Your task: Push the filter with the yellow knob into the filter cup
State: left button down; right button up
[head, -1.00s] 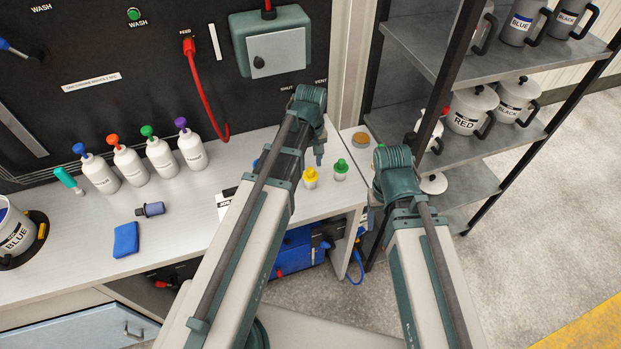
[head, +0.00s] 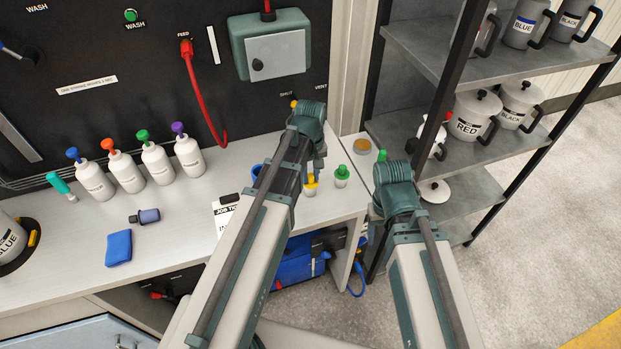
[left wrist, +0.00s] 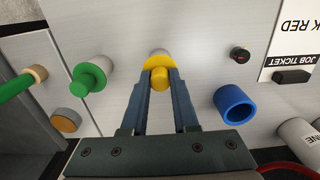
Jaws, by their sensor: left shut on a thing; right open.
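The filter has a yellow knob and flange (left wrist: 160,77). In the left wrist view the knob is between the two fingers of my left gripper (left wrist: 161,84), which is shut on it. In the head view my left gripper (head: 315,168) reaches down over the yellow filter (head: 311,187), partly hiding it. A pale cup (left wrist: 159,53) shows just beyond the yellow flange, mostly covered. I cannot tell how deep the filter sits in it. My right arm ends right of the table edge; its fingers are hidden behind its own wrist.
A green-knobbed filter (head: 341,174) stands close to the right of the yellow one. A blue cup (left wrist: 236,104) and a job ticket (head: 226,212) lie on the other side. An orange-brown disc (head: 361,145) is farther back. Shelves (head: 462,165) stand to the right.

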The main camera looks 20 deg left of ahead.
pick_arm(q)
jog(key=shift+r, duration=0.1)
jog(key=shift+r+p, duration=2.45)
jog(key=shift+p, duration=0.05)
jog(key=c, duration=1.4)
grip_release()
grip_shut()
